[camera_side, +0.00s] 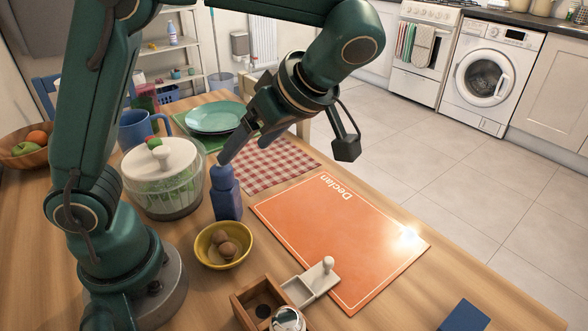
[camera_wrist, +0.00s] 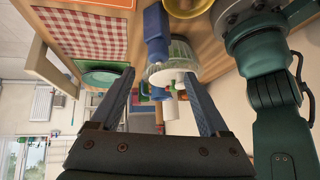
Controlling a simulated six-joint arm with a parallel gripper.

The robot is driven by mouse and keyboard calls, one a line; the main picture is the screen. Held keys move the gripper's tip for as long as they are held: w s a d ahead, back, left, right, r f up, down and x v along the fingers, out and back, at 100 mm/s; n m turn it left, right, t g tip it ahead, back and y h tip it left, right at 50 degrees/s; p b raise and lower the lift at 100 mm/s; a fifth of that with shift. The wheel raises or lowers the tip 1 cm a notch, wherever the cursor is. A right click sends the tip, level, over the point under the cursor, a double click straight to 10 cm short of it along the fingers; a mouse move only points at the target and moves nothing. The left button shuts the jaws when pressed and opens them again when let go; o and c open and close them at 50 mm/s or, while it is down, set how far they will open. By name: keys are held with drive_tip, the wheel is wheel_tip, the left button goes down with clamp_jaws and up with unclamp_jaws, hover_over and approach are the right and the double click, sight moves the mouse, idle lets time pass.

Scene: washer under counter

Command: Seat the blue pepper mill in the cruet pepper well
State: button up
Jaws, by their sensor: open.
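The blue pepper mill (camera_side: 227,200) stands upright on the wooden table, between the salad spinner and the orange mat. It also shows in the wrist view (camera_wrist: 157,38), beyond my fingertips. My gripper (camera_side: 224,158) comes down at a slant from the upper right, its fingertips close to the mill's top; I cannot tell whether they touch. In the wrist view my gripper (camera_wrist: 160,88) is open, with its fingers wide apart and nothing gripped. A wooden holder (camera_side: 240,310) at the bottom edge looks like the cruet. It has a dark round well and a silver-topped item beside it.
A salad spinner (camera_side: 165,192) stands left of the mill, and a yellow bowl of eggs (camera_side: 208,258) in front. A white divided dish with a knob (camera_side: 300,291) sits beside the cruet. The orange mat (camera_side: 335,235) is mostly bare. A dark blue block (camera_side: 464,317) lies lower right.

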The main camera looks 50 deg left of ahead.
drive_tip(key=s+m+t+h, duration=0.1)
drive_tip(key=m+t+h, duration=0.1)
drive_tip(key=m, duration=0.3)
drive_tip(key=s+d+m+t+h, duration=0.1)
drive_tip(key=s+m+t+h, duration=0.1)
drive_tip(key=m, duration=0.4)
drive_tip(key=s+f+m+t+h, duration=0.1)
drive_tip(key=s+m+t+h, duration=0.1)
drive_tip(key=m, duration=0.4)
drive_tip(key=shift+s+d+f+t+h, duration=0.1)
drive_tip(key=shift+s+d+t+h, duration=0.15)
drive_tip(key=shift+d+t+h, duration=0.2)
drive_tip(key=shift+o, duration=0.6)
drive_tip(key=m, duration=0.1)
drive_tip(key=m+t, duration=0.1)
drive_tip(key=shift+d+f+m+h, duration=0.2)
drive_tip(key=shift+m+h, duration=0.1)
drive_tip(key=shift+h, duration=0.05)
